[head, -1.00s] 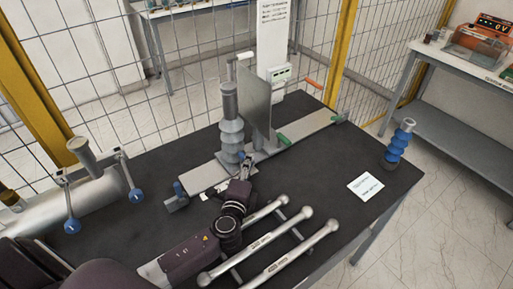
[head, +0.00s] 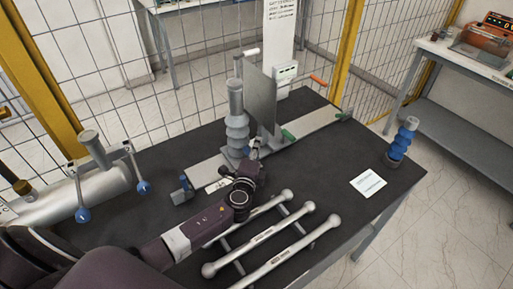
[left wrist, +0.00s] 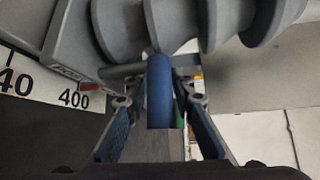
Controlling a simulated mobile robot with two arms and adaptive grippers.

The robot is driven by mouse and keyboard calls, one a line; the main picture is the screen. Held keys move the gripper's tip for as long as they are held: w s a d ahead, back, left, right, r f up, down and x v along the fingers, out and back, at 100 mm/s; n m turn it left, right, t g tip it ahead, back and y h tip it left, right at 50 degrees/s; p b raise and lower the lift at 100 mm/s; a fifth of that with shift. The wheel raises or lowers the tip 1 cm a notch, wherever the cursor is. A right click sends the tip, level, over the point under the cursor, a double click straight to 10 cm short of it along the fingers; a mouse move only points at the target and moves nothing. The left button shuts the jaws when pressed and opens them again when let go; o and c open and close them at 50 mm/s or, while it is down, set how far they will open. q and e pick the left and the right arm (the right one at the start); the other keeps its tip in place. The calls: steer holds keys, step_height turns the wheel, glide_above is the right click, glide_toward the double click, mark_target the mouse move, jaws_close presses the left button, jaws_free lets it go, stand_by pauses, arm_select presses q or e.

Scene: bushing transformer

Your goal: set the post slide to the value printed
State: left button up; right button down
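The grey ribbed post (head: 237,125) stands upright on a light metal rail (head: 315,122) on the dark table. In the left wrist view its ribs (left wrist: 165,25) fill the top. A white scale strip (left wrist: 45,75) at the left reads "40" and "400", with a small red mark (left wrist: 92,88) beside the 400. My left gripper (head: 253,150) is low at the near side of the post. In the left wrist view the left gripper (left wrist: 160,102) is open, its fingers either side of a blue handle (left wrist: 160,90) with gaps. My right gripper is not in view.
A grey upright plate (head: 262,100) stands right beside the post. A printed white card (head: 368,184), too small to read, lies near a blue ribbed insulator (head: 402,140). Silver bars (head: 270,235) lie in front. A grey cylinder with blue-knobbed levers (head: 110,190) is at left.

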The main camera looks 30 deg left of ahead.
mark_target(243, 151)
arm_select(q)
jaws_close()
steer(key=shift+s, duration=0.1)
steer(key=s+a, duration=0.2)
steer(key=s, duration=0.1)
steer(key=s+a, duration=0.1)
steer(key=s, duration=0.1)
steer(key=shift+s+b, duration=0.1)
steer(key=shift+b, duration=0.25)
steer(key=shift+o, duration=1.4)
jaws_free()
steer(key=v, duration=1.2)
